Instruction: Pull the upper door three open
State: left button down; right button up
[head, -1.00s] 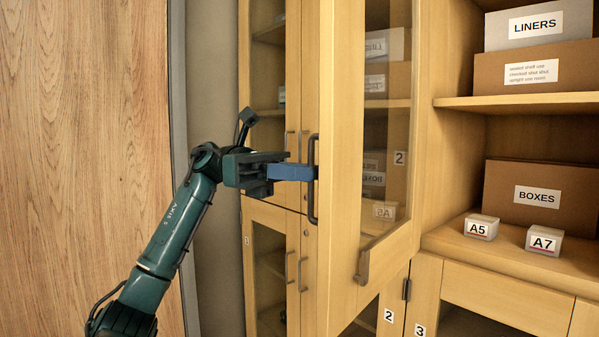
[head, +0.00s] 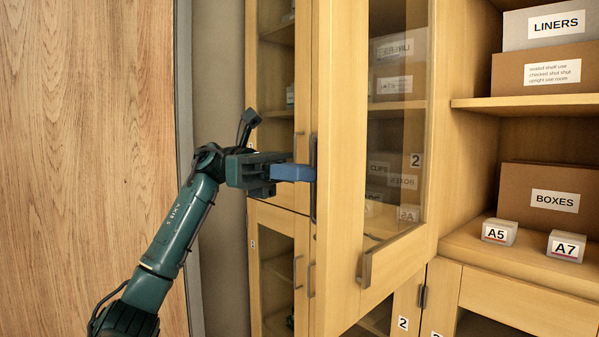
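The upper door three (head: 341,120) is a tall wooden door with a glass panel, swung out from the cabinet, with its hinge side at the right. Its dark bar handle (head: 314,200) is on the left edge. My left gripper (head: 311,173), with blue fingers, reaches the handle from the left and appears shut on it. The exact grip is partly hidden behind the fingers. The opened compartment (head: 472,175) shows to the right of the door. My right gripper is not in view.
The compartment holds a BOXES carton (head: 553,198), small boxes A5 (head: 499,231) and A7 (head: 566,246), and a LINERS box (head: 557,26) above. Closed glass cabinet doors (head: 253,190) stand behind at left. A wooden panel (head: 85,150) fills the far left.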

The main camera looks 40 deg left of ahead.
pick_arm(q)
jog(key=c, duration=1.5)
grip_release()
jog(key=shift+w+d, duration=0.1)
jog(key=shift+w, duration=0.35)
jog(key=shift+c, duration=0.2)
jog(key=v, duration=1.3)
jog(key=shift+p, duration=0.3)
